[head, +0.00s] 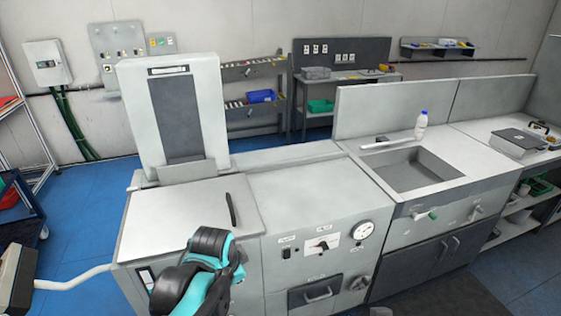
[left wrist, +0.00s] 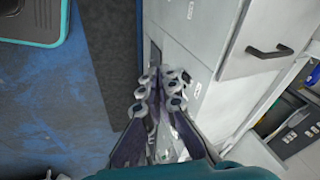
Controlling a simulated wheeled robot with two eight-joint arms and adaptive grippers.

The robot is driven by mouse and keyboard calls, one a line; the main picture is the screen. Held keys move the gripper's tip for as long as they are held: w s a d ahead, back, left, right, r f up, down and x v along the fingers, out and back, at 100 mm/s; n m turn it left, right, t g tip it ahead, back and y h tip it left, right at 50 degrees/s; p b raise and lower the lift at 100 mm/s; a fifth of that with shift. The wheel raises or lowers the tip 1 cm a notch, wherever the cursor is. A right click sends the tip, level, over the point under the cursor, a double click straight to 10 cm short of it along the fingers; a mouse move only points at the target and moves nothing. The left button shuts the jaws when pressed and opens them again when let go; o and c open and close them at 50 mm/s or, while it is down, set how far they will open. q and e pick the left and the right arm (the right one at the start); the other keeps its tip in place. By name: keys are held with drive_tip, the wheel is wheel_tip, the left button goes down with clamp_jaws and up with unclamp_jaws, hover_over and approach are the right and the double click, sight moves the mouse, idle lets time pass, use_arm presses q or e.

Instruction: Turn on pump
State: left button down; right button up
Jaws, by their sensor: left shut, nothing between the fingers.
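The white machine has a front panel with a small black switch (head: 286,253), a dial knob on a white plate (head: 323,245) and a round gauge (head: 362,230). Their labels are too small to read, so I cannot tell which one belongs to the pump. My left arm, teal and black, reaches to the machine's left front; its gripper is mostly hidden behind the arm in the head view. In the left wrist view my left gripper (left wrist: 163,84) is shut and empty, close to the machine's front face, near a dark recessed panel (left wrist: 155,52). Contact cannot be told. My right gripper is not in view.
A black handle (head: 231,209) sits on the machine's flat lid. A tall white unit (head: 206,100) stands behind it. A sink (head: 412,168) with a white bottle (head: 421,127) beside it is to the right. A drawer (head: 318,293) lies below the controls.

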use_arm(q)
drive_tip(key=s+a+n+t, duration=0.2)
drive_tip(key=s+a+n, duration=0.3)
drive_tip(key=s+n, duration=0.6)
drive_tip(key=shift+s+a+f+t, duration=0.25)
drive_tip(key=shift+a+f+t, duration=0.05)
drive_tip(key=shift+f, duration=0.1)
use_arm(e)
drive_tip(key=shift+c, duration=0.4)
